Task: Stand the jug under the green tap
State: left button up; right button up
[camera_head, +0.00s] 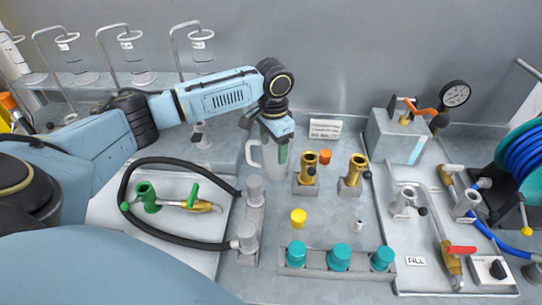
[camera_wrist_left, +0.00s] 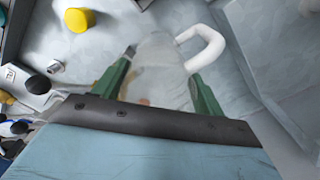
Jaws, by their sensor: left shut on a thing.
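The jug (camera_head: 270,168) is pale, with a white loop handle on its left side in the head view. It stands roughly upright at the centre. My left gripper (camera_head: 277,148) reaches down over it and is shut on it. In the left wrist view the jug (camera_wrist_left: 160,72) sits between the two green fingers of the gripper (camera_wrist_left: 163,75), its handle beside one finger. The gripper hides part of the jug, and I cannot tell whether its base touches the surface. A green valve with a green lever (camera_head: 193,194) and brass end lies at the left. My right gripper is out of view.
A black hose (camera_head: 178,160) loops around the green valve to grey fittings. Two brass fittings (camera_head: 308,170) stand right of the jug. A yellow cap (camera_head: 298,217) and several teal knobs (camera_head: 339,257) are nearer. A gauge box (camera_head: 402,135) stands at the back right.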

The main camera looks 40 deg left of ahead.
pick_arm(q)
jog(key=shift+f, duration=2.35)
jog(key=shift+f, duration=0.1)
jog(key=o, duration=1)
